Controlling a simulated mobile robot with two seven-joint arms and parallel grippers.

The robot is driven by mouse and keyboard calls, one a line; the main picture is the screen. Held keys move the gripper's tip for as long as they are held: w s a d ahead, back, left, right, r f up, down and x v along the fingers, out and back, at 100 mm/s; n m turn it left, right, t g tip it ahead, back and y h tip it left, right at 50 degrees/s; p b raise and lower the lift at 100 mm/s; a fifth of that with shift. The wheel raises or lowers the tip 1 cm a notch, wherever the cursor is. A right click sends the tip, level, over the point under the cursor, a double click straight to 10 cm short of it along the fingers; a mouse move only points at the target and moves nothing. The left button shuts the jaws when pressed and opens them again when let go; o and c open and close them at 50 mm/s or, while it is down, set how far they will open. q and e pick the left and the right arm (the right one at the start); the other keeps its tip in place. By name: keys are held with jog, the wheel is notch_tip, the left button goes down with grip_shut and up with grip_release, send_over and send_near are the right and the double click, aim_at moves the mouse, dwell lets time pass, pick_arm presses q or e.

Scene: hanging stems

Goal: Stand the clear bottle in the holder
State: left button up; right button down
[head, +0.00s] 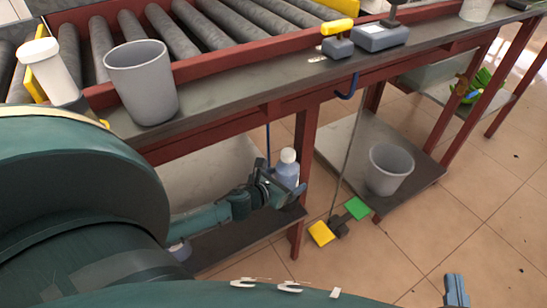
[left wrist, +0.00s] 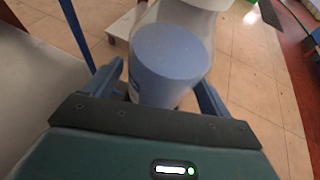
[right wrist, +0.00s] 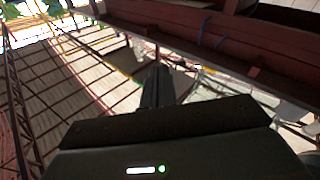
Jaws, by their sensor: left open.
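The clear bottle (head: 286,172) has a white cap and blue contents, and stands by the lower shelf beside the red leg. My left gripper (head: 277,192) is at it. In the left wrist view the bottle (left wrist: 172,60) is between the two spread fingers (left wrist: 160,88); I cannot tell whether they touch it. My right gripper (head: 455,290) is low at the right, over the floor, far from the bottle. Its fingers (right wrist: 156,86) look closed together, with nothing between them. I cannot clearly make out the holder.
A grey cup (head: 142,82) and a white bottle (head: 47,68) stand at the bench edge by the rollers. A grey bin (head: 389,169) is on the right lower shelf. A rod hangs to yellow (head: 321,233) and green (head: 357,208) pieces.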

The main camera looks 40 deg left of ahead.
pick_arm(q)
jog(key=d+p+v, duration=0.1)
jog(key=p+v, duration=0.1)
jog(key=v, duration=0.9)
jog(key=shift+s+a, duration=0.25)
jog(key=shift+a, duration=0.2)
pick_arm(e)
jog(key=shift+w+d+f+m+g+h, duration=0.2)
jog(key=shift+d+m+g+h, duration=0.55)
jog(key=shift+h, duration=0.35)
jog(key=shift+s, duration=0.1)
